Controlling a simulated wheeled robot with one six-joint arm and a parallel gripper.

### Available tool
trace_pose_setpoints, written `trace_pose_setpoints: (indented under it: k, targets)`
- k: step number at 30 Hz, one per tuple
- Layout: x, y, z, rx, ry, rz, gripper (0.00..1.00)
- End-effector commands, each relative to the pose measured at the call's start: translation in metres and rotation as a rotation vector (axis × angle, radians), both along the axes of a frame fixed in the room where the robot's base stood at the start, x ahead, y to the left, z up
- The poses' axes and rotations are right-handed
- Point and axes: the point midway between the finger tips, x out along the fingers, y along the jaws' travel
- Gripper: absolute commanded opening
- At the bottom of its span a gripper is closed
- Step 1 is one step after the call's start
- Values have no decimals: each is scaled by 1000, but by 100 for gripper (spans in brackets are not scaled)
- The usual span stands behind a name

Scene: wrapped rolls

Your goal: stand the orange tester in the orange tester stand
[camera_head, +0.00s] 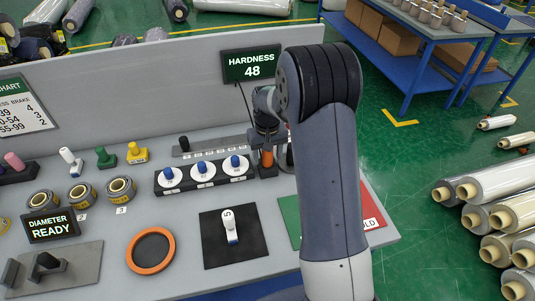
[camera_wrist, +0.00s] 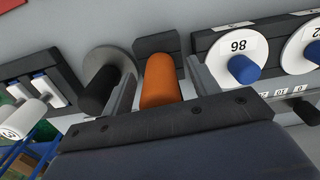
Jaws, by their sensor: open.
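The orange tester (camera_head: 267,158) is upright at the dark tester stand (camera_head: 268,172), at the right end of the row of dials. Its lower end appears to be in the stand. In the wrist view the orange tester (camera_wrist: 160,82) lies between my two fingers, with the dark block of the stand (camera_wrist: 156,44) beyond it. My gripper (camera_wrist: 160,72) is open, one finger on each side of the tester, with a gap visible. In the head view my gripper (camera_head: 266,128) is just above the tester, partly hidden by my arm.
Left of the stand is a black rack (camera_head: 203,174) with white dials and blue knobs. The hardness display (camera_head: 252,65) reads 48. A white piece marked 5 (camera_head: 231,226) is on a black mat.

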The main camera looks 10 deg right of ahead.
Motion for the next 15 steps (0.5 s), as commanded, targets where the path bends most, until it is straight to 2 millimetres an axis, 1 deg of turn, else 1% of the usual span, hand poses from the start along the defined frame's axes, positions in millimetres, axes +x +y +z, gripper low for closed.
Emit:
trace_pose_setpoints:
  k: [2,5,12,15]
  targets:
    - [1,0,6,0,-4,0,57]
    - [1,0,21,0,-7,0,57]
    - [1,0,70,-1,-7,0,57]
    - [1,0,87,0,-6,0,57]
